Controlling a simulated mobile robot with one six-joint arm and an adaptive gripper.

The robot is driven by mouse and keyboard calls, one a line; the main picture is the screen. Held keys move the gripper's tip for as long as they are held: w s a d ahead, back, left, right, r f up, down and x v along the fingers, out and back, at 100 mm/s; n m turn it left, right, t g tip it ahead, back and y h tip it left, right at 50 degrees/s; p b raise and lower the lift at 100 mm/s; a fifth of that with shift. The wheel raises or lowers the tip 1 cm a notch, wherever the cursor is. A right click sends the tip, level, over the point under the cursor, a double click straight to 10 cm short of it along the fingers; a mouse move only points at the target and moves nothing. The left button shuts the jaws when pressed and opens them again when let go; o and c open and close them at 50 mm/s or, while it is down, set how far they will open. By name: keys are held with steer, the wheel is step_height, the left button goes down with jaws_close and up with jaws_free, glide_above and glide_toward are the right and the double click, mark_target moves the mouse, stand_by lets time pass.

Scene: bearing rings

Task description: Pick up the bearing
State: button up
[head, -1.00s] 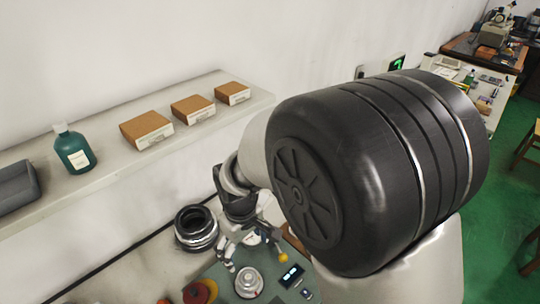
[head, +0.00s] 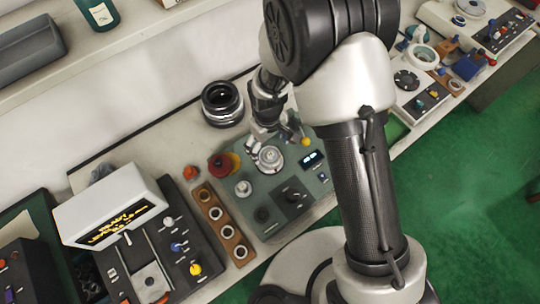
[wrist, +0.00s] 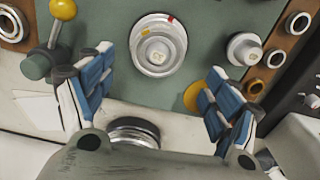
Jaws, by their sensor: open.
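A stack of black and silver rings, which looks like the bearing (head: 222,103), stands on the pale bench near the wall, left of my gripper in the head view. In the wrist view a dark, silver-rimmed ring (wrist: 134,128), probably the same thing, shows partly hidden behind the gripper body. My gripper (head: 266,136) hangs over the green panel, close to a silver dial (head: 268,158). Its blue-padded fingers (wrist: 155,98) are spread wide with nothing between them. The dial (wrist: 157,46) lies ahead of the fingers in the wrist view.
The green panel (head: 268,215) carries knobs and a yellow-balled lever (head: 305,142). A brown strip with several rings (head: 214,213) lies left of it. Red and yellow round parts (head: 221,165) stand between. A white display box (head: 112,205) is farther left; a shelf (head: 170,35) runs behind.

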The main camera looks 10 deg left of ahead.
steer(key=f, duration=0.5)
steer(key=shift+w+d+f+b, duration=0.15)
steer(key=shift+d+b, duration=0.1)
steer(key=shift+b, duration=0.15)
steer(key=c, duration=1.4)
step_height(320, 180, up, 20)
steer(key=p, duration=0.3)
step_height(320, 180, up, 5)
steer(key=p, duration=0.4)
glide_above(270, 154)
